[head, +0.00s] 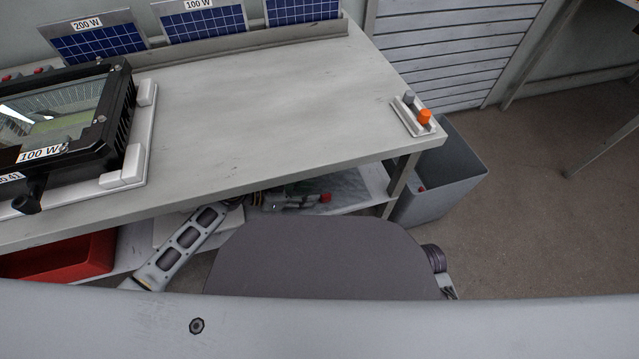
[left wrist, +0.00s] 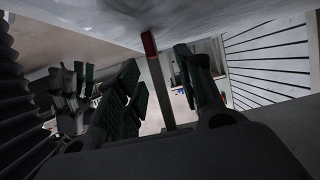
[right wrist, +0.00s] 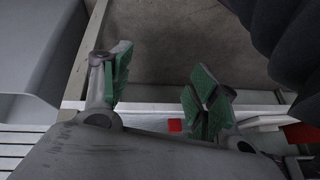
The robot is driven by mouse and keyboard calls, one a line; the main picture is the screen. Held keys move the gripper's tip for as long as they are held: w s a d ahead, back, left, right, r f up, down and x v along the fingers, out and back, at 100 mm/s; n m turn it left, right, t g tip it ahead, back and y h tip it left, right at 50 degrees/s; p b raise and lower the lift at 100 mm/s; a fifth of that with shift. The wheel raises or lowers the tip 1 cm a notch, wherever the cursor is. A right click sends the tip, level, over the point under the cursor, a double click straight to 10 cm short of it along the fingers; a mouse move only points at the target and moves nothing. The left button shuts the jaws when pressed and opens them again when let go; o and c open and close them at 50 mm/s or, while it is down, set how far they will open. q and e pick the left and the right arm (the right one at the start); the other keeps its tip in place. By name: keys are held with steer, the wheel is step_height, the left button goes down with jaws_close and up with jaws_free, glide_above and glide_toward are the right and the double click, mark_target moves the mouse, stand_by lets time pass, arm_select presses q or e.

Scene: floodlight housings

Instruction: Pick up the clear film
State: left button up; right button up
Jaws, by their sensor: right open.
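I cannot make out a clear film for certain in any view. The floodlight housing (head: 122,120) lies on the table at the left, its glass (head: 55,110) facing up with bright reflections; whether film covers it I cannot tell. My left gripper (head: 290,202) is below the table's front edge, partly hidden. In the left wrist view my left gripper (left wrist: 160,80) has its fingers apart, with a red-tipped grey bar showing between them. My right gripper (right wrist: 160,90) is open and empty in the right wrist view, over the lower shelf area.
The table top (head: 270,100) is clear in the middle. Solar panels (head: 205,24) stand along its back. A small tray (head: 408,117) with a grey and an orange knob sits at the right corner. A grey bin (head: 455,185) stands right; a red bin (head: 75,258) is below left.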

mark_target(325, 196)
arm_select(q)
steer(key=shift+d, duration=0.15)
steer(key=shift+d+f, duration=0.3)
steer(key=x, duration=0.1)
steer(key=b+x, duration=0.1)
steer(key=x, duration=0.1)
steer(key=shift+s+d+f, duration=0.2)
steer(key=shift+f, duration=0.2)
steer(key=shift+w+d+f, duration=0.15)
steer(key=shift+d, duration=0.2)
arm_select(e)
steer(key=f, duration=0.3)
steer(key=shift+s+a+f, duration=0.15)
steer(key=shift+a, duration=0.2)
steer(key=shift+t+y, duration=0.3)
arm_select(q)
steer(key=shift+c, duration=0.5)
arm_select(e)
steer(key=shift+w+r, duration=0.3)
steer(key=shift+r, duration=0.1)
arm_select(q)
jaws_close()
arm_select(e)
steer(key=shift+f, duration=0.1)
